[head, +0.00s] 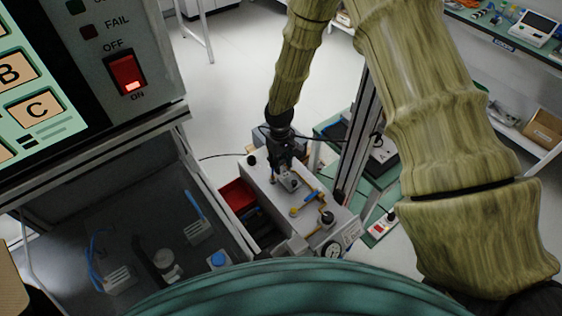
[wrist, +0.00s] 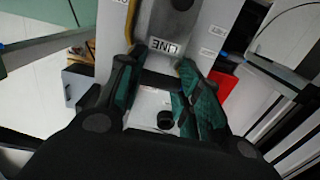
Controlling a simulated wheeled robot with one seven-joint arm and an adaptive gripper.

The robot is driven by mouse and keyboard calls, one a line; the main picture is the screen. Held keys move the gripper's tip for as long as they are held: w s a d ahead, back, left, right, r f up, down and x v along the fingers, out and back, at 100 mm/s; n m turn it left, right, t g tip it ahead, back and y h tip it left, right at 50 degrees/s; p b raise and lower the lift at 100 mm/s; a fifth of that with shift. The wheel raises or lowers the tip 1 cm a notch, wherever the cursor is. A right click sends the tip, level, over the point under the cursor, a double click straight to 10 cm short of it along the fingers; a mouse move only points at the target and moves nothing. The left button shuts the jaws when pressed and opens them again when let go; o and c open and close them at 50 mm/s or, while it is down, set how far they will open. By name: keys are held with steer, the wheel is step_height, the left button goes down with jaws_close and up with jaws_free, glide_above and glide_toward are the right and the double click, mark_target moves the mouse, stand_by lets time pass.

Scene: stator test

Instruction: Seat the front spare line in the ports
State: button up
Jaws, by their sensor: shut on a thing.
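My gripper (head: 286,169) points down over the grey test unit (head: 262,190) in the head view. Its dark, green-padded fingers also show in the wrist view (wrist: 161,65). They are shut on a grey piece (head: 290,182), which I take to be the front spare line. In the wrist view a grey body (wrist: 172,25) with a LINE label lies at the fingertips; I cannot tell whether it is the held piece or part of the unit. The ports under the gripper are hidden, so I cannot tell whether the piece touches them.
A yellow pipe with a blue handle (head: 312,196) and a pressure gauge (head: 332,251) are close to my gripper. A red bin (head: 238,196) stands left of the unit. A control panel (head: 75,70) fills the upper left. A green-topped bench (head: 375,192) lies to the right.

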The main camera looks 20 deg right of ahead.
steer(key=shift+f+b, duration=0.3)
steer(key=shift+f, duration=0.25)
stand_by(0.5)
steer(key=o, duration=1.1)
steer(key=shift+c, duration=0.2)
steer(key=shift+r, duration=0.15)
step_height(320, 180, up, 12)
steer(key=shift+w, duration=0.2)
